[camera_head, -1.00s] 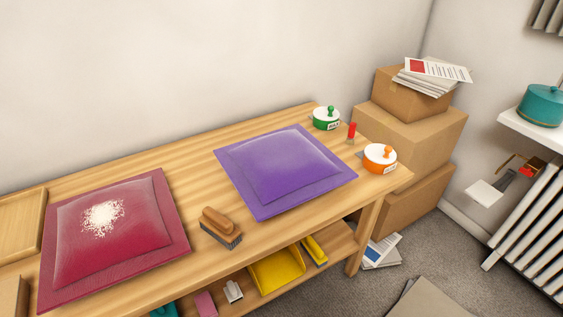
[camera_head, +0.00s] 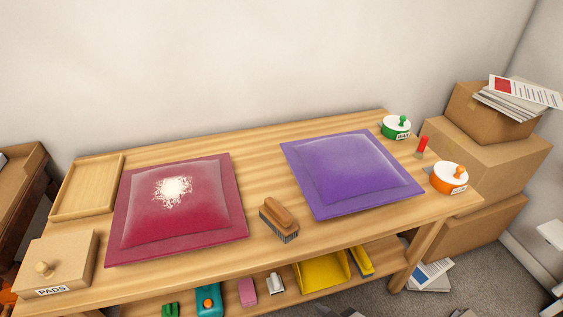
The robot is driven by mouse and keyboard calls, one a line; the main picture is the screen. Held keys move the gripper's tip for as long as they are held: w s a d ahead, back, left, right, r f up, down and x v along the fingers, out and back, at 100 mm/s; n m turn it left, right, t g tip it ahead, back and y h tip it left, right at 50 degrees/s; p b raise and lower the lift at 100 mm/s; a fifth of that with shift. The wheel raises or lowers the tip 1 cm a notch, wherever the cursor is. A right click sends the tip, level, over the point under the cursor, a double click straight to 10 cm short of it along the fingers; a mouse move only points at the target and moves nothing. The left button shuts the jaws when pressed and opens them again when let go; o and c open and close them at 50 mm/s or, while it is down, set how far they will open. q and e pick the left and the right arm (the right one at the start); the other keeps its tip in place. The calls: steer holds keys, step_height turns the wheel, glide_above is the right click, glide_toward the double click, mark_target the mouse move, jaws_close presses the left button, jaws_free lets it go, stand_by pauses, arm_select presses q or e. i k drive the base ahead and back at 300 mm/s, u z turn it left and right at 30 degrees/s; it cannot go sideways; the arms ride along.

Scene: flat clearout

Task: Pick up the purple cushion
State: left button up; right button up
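The purple cushion (camera_head: 352,172) lies flat on the right part of the wooden table (camera_head: 262,178). It is square with a raised middle and a flat border, and nothing lies on it. A crimson cushion (camera_head: 140,220) with a white powdery patch (camera_head: 173,190) lies to its left. Neither of my grippers shows in the head view.
A wooden brush (camera_head: 278,218) stands between the cushions. A tray (camera_head: 87,188) and PADS box (camera_head: 56,262) are left. Cardboard boxes (camera_head: 480,160) stack beyond the right end.

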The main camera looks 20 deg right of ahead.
mark_target(347, 172)
steer(key=u, duration=0.2)
steer(key=k, duration=0.3)
steer(key=z, duration=0.9)
steer(key=i, duration=0.5)
steer(key=z, duration=0.05)
